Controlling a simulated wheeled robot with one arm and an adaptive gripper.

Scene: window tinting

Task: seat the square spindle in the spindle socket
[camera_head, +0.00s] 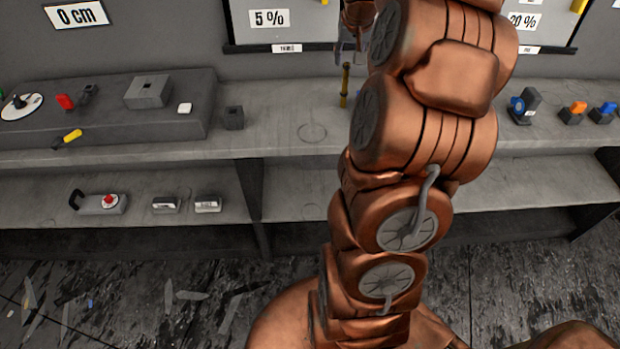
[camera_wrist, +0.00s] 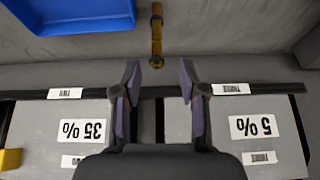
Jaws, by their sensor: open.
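A thin brass-coloured rod, which looks like the square spindle (camera_head: 345,85), stands upright on the bench top, just left of my arm. In the wrist view the spindle (camera_wrist: 156,35) lies ahead of the fingertips, roughly in line with the gap between them. My gripper (camera_wrist: 158,72) is open and empty, its two fingers apart. In the head view my gripper (camera_head: 350,48) is just above the rod and partly hidden by my arm. A grey block with a square hole on top, probably the spindle socket (camera_head: 135,102), sits on the raised dark platform at left.
A small dark block (camera_head: 233,117) stands on the bench between platform (camera_head: 100,122) and rod. A white button, a red part and a yellow-handled tool (camera_head: 68,139) lie at left. Blue and orange parts (camera_head: 572,113) stand at right. The wrist view shows a blue bin (camera_wrist: 70,12).

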